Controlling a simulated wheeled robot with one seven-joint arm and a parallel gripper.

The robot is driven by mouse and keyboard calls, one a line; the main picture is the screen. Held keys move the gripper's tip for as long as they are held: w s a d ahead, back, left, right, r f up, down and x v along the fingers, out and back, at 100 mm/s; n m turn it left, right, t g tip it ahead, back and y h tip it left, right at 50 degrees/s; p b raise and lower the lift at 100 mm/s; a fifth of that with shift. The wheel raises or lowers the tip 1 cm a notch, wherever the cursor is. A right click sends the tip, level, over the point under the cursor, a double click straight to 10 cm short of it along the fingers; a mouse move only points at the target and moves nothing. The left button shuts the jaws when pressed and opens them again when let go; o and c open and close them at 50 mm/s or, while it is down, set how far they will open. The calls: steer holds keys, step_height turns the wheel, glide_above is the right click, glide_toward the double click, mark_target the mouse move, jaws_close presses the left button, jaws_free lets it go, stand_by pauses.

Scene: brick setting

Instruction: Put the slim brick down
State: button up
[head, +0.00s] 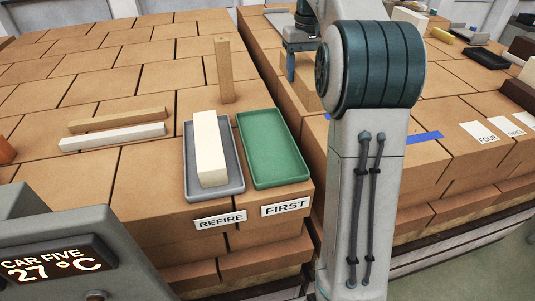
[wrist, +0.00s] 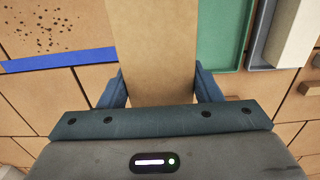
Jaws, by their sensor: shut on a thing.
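My gripper (head: 291,66) is over the near left part of the right-hand brick stack, partly hidden behind my arm. In the wrist view my gripper (wrist: 161,86) has its two blue fingers shut on the sides of a plain tan brick, the slim brick (wrist: 152,45). The slim brick (head: 307,92) also shows partly in the head view, below the gripper. Its lower end and any contact beneath it cannot be made out. The green tray (head: 243,127), marked FIRST, is empty. The grey tray (head: 236,178), marked REFIRE, holds a cream brick (head: 210,148).
A tan bar (head: 117,119) and a white bar (head: 112,137) lie on the left stack, and a tan post (head: 224,70) stands upright behind the trays. Blue tape (head: 425,138) and white number cards (head: 480,132) mark the right stack. A gap separates the stacks.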

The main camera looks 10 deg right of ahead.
step_height(320, 180, down, 2)
steer(key=shift+w+f+b, duration=0.1)
steer(key=shift+b, duration=0.45)
steer(key=shift+a, duration=0.1)
steer(key=s+a+f, duration=0.1)
steer(key=a+f, duration=0.1)
steer(key=a, duration=0.1)
steer(key=s+a+f, duration=0.2)
steer(key=a, duration=0.2)
steer(key=s+a+f, duration=0.1)
steer(key=a+f, duration=0.1)
steer(key=a, duration=0.1)
steer(key=shift+s+a+f, duration=0.2)
steer(key=shift+s+f, duration=0.2)
steer(key=shift+f+p, duration=0.35)
steer(key=shift+f, duration=1.7)
steer(key=shift+f, duration=0.2)
steer(key=o, duration=1.4)
steer(key=shift+o, duration=0.2)
